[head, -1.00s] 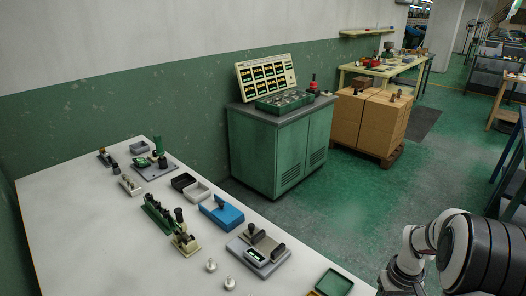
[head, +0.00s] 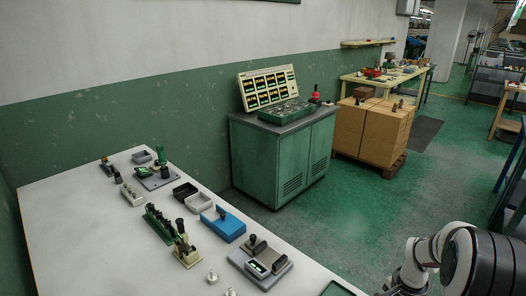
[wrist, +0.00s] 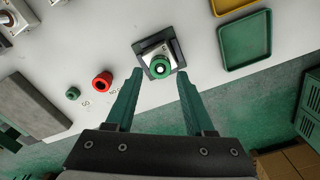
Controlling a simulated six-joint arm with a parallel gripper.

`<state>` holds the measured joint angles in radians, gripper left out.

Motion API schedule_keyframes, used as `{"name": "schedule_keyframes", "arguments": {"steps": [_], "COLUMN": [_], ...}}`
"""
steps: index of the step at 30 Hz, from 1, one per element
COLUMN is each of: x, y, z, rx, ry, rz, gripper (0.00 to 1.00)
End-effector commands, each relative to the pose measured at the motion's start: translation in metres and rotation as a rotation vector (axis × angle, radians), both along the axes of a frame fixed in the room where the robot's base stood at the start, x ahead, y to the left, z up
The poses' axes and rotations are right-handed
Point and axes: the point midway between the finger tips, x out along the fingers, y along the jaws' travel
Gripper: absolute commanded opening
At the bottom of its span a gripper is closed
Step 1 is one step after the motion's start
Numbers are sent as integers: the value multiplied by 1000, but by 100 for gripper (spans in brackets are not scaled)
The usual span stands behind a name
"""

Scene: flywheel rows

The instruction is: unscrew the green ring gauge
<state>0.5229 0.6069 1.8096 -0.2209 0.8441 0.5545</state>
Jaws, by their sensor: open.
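The green ring gauge (wrist: 160,67) sits on a silver block with a dark square base (wrist: 143,47) on the white bench, in the wrist view. A pale round end shows in its centre. My gripper (wrist: 157,82) is open, with its green fingers spread to either side of the ring and nothing held between them. Whether the fingers are level with the ring or above it, I cannot tell. The ring gauge does not show in the head view.
A green tray (wrist: 245,40) and a yellow tray (wrist: 229,4) lie to the right in the wrist view. A grey block (wrist: 28,104) is at left. The bench edge runs close below the rings. A blue box (head: 223,225) and several fixtures stand along the bench.

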Motion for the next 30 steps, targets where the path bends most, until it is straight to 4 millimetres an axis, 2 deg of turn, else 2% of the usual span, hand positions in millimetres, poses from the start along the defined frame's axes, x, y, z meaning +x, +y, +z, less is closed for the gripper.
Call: {"name": "schedule_keyframes", "arguments": {"steps": [15, 21, 23, 30], "x": [0, 0, 0, 0], "y": [0, 0, 0, 0], "z": [-29, -30, -30, -30], "rx": [1, 0, 0, 0], "ry": [1, 0, 0, 0], "rz": [2, 3, 3, 3], "gripper": [54, 54, 46, 3]}}
